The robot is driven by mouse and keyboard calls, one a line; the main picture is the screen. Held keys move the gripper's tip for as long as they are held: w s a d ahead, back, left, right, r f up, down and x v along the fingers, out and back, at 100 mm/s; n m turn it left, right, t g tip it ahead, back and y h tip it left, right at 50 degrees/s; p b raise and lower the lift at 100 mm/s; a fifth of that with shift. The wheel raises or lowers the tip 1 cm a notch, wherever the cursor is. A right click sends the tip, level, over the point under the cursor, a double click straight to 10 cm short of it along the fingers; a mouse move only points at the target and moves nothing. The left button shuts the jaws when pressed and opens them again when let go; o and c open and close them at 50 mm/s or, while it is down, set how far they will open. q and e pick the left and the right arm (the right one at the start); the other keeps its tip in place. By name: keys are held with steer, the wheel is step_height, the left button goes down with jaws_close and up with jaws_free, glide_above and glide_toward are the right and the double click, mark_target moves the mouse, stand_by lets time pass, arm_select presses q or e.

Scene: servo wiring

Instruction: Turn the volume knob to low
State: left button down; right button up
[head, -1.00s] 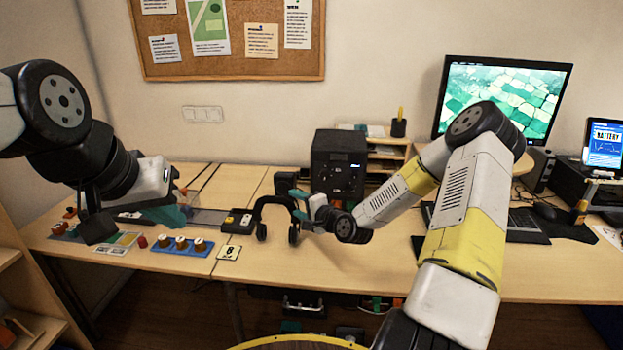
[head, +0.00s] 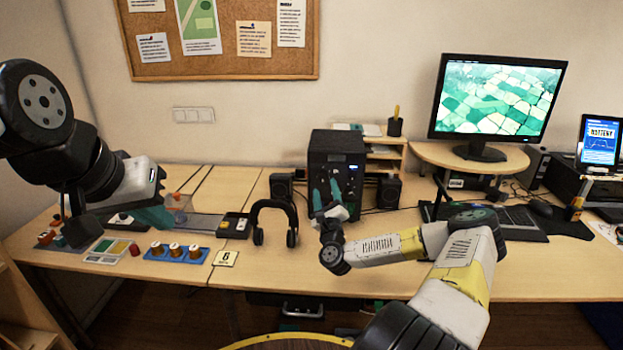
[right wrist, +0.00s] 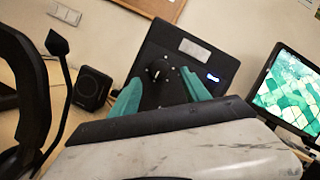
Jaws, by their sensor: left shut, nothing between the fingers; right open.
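The volume knob (right wrist: 158,70) is a round black knob on the front panel of a black box (right wrist: 200,40), which also stands on the desk in the head view (head: 337,150). My right gripper (head: 326,192) points its teal fingers up at the box front and hides part of it. In the right wrist view my right gripper (right wrist: 163,88) is open, with the knob showing between its fingers. Contact with the knob cannot be made out. My left gripper (head: 160,215) is shut and empty over the left part of the desk.
Black headphones (head: 275,222) stand just left of my right gripper. Small speakers (head: 281,187) (head: 388,192) flank the box. A blue tray with knobs (head: 176,255) lies at the front left.

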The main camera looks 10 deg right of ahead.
mark_target(323, 179)
steer(key=shift+x, duration=2.2)
jaws_close()
